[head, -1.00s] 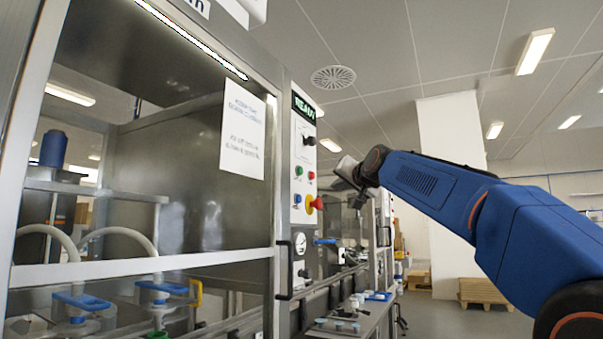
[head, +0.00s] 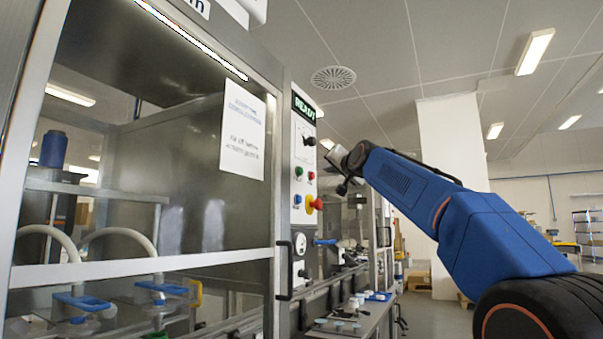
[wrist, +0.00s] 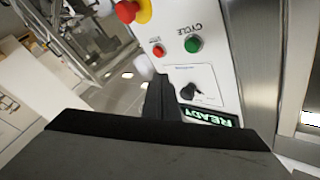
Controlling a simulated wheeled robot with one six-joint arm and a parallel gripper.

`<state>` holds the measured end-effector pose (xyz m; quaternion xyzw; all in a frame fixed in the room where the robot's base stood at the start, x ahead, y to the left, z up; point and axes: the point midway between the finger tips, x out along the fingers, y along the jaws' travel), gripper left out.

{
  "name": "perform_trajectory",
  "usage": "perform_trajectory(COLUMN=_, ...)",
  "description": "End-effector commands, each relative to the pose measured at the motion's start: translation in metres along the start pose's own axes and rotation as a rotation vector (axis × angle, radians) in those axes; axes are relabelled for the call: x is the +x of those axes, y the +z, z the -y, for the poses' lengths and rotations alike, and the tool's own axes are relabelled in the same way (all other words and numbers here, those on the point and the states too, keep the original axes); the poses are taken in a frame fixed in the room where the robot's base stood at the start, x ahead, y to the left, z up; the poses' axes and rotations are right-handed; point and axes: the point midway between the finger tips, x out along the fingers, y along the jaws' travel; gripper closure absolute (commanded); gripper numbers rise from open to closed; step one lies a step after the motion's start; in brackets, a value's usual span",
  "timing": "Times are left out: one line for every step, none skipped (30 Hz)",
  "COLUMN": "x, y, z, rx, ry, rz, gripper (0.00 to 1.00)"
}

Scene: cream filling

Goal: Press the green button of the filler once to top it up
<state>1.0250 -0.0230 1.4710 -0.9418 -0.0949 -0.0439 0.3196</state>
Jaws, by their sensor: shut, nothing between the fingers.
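The filler's control panel (head: 304,165) is a white upright strip on the machine's right post. In the wrist view the panel appears upside down, with the green button (wrist: 194,44) next to the word CYCLE. My gripper (head: 335,156) is to the right of the panel in the head view, apart from the button. In the wrist view my gripper's dark fingers (wrist: 160,98) are shut and empty, pointing toward the panel below and left of the green button.
A small red button (wrist: 159,50) sits beside the green one. A red emergency knob on yellow (head: 316,203) sticks out lower on the panel. A black selector knob (wrist: 188,91) and a lit READY display (wrist: 211,118) are near my fingers. A glazed cabinet frame (head: 140,266) stands left.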

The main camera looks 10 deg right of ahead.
Motion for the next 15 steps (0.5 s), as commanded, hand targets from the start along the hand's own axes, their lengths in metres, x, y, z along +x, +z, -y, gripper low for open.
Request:
perform_trajectory(x=0.005, y=0.004, z=0.004, rx=0.000, ry=-0.002, rz=0.001, gripper=1.00)
perform_trajectory(x=0.007, y=0.006, z=0.006, rx=-0.001, ry=-0.002, rz=0.000, gripper=1.00)
perform_trajectory(x=0.011, y=0.008, z=0.008, rx=0.000, ry=-0.002, rz=0.001, gripper=1.00)
perform_trajectory(x=0.013, y=0.010, z=0.010, rx=-0.001, ry=-0.002, rz=0.001, gripper=1.00)
perform_trajectory(x=0.016, y=0.012, z=0.012, rx=0.000, ry=-0.002, rz=0.001, gripper=1.00)
perform_trajectory(x=0.019, y=0.014, z=0.014, rx=0.000, ry=-0.001, rz=0.001, gripper=1.00)
perform_trajectory(x=0.022, y=0.016, z=0.016, rx=0.000, ry=-0.001, rz=0.001, gripper=1.00)
perform_trajectory(x=0.024, y=0.018, z=0.018, rx=-0.001, ry=-0.002, rz=0.001, gripper=1.00)
perform_trajectory(x=0.027, y=0.020, z=0.021, rx=0.000, ry=-0.002, rz=0.001, gripper=1.00)
perform_trajectory(x=0.029, y=0.022, z=0.022, rx=0.000, ry=-0.002, rz=0.000, gripper=1.00)
perform_trajectory(x=0.032, y=0.023, z=0.023, rx=0.000, ry=-0.002, rz=0.001, gripper=1.00)
perform_trajectory(x=0.034, y=0.025, z=0.025, rx=0.000, ry=-0.001, rz=0.001, gripper=1.00)
perform_trajectory(x=0.036, y=0.027, z=0.026, rx=0.000, ry=-0.001, rz=0.001, gripper=1.00)
perform_trajectory(x=0.037, y=0.028, z=0.028, rx=0.000, ry=-0.001, rz=0.000, gripper=1.00)
perform_trajectory(x=0.039, y=0.029, z=0.030, rx=0.000, ry=-0.002, rz=0.000, gripper=1.00)
